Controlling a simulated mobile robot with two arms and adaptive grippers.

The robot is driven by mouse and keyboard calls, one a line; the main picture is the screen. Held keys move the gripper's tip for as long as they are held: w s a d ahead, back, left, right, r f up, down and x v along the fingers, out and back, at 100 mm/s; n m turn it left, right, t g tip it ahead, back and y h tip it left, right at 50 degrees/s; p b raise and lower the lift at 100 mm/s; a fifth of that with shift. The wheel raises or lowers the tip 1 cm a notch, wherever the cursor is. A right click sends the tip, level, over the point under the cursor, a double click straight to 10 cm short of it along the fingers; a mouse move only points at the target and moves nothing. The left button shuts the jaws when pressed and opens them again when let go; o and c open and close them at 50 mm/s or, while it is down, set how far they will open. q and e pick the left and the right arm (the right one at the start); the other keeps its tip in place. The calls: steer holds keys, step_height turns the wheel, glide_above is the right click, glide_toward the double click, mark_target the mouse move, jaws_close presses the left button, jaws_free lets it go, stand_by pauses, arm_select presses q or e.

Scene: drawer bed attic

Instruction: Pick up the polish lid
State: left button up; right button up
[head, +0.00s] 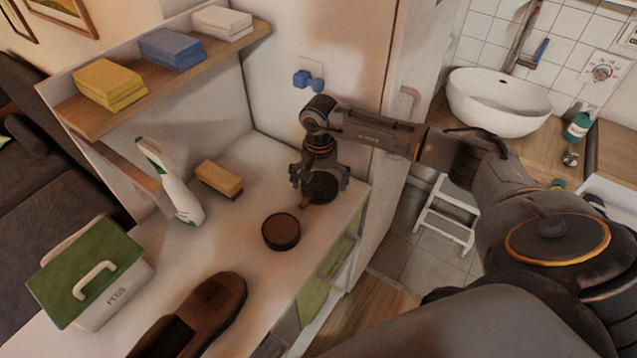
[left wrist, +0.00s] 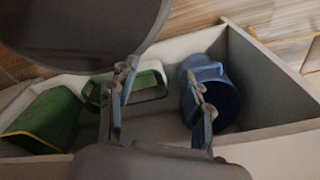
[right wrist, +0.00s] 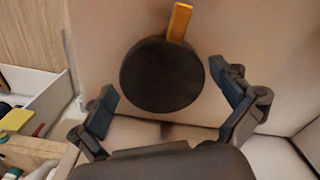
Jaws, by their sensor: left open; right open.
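A dark round disc (head: 321,187), which looks like the polish lid, lies on the white counter. A yellow piece (right wrist: 180,22) sticks out from its edge; I cannot tell whether it is attached. A round brown tin (head: 281,231) stands apart, nearer the front. My right gripper (head: 319,182) is open directly above the disc. In the right wrist view the disc (right wrist: 162,76) shows between the spread fingers, with gaps at both sides. My left gripper (left wrist: 160,75) is open and empty above a drawer; the head view does not show it.
A wooden brush (head: 219,180), a white spray bottle (head: 176,185), a green-lidded box (head: 88,272) and a brown shoe (head: 208,312) stand on the counter. A shelf (head: 130,105) with folded cloths is above. The drawer (left wrist: 285,105) holds green and blue containers.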

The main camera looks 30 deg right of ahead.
steer(key=c, duration=0.8)
arm_select(q)
steer(key=shift+s+f, duration=0.1)
steer(key=shift+s, duration=0.5)
arm_select(e)
steer(key=shift+c, duration=0.2)
steer(key=shift+r, duration=0.1)
